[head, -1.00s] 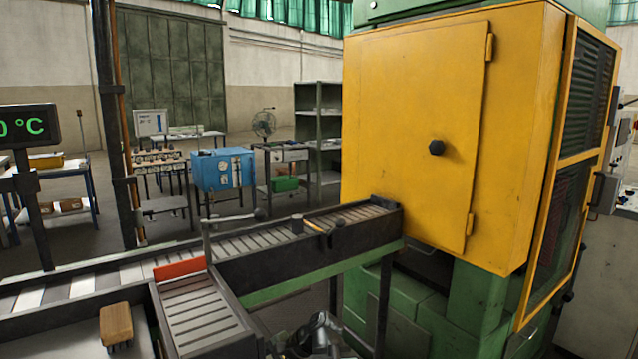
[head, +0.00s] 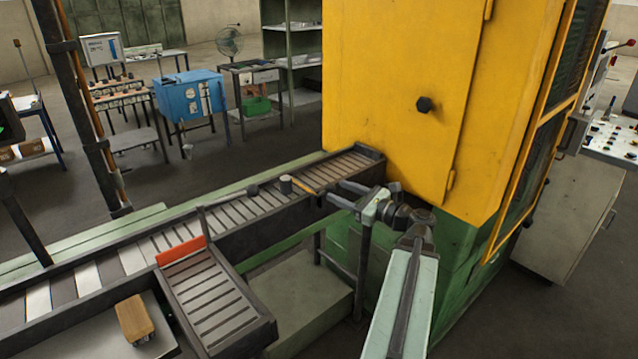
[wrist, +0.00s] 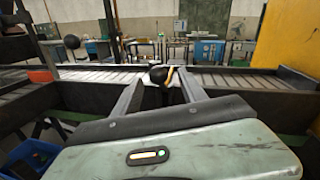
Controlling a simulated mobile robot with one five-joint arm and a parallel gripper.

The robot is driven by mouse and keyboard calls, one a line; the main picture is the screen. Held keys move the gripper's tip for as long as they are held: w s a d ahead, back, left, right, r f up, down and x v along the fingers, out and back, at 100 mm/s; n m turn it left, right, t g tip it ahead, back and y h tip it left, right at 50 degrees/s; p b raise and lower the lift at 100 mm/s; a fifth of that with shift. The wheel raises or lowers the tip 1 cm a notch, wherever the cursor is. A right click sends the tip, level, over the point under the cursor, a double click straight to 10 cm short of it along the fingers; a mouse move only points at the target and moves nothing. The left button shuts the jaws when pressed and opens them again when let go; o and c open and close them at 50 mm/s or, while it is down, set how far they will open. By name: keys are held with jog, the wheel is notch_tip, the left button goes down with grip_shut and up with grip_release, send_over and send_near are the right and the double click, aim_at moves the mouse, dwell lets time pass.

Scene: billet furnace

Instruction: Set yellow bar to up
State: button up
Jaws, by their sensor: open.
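The yellow bar (head: 303,187) is a short lever on the near side of the roller conveyor. It runs right from a dark round hub (head: 286,184) and lies close to level, tilting slightly down. Its outer end is hidden behind my gripper (head: 335,193) in the head view. In the wrist view, its black ball knob (wrist: 158,74) and a piece of yellow bar (wrist: 169,75) show between the two open fingers (wrist: 160,78). I cannot tell whether a finger touches them.
A yellow furnace cabinet (head: 395,90) stands close on the right. The roller conveyor (head: 255,205) runs left from it. A second lever with a black ball (head: 253,190) and an orange plate (head: 181,250) are further left. A wooden-backed brush (head: 135,318) lies in front.

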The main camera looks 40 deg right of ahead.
jog(key=w+a, duration=0.1)
jog(key=w, duration=0.6)
grip_shut()
jog(key=shift+f, duration=0.1)
dwell(1.1)
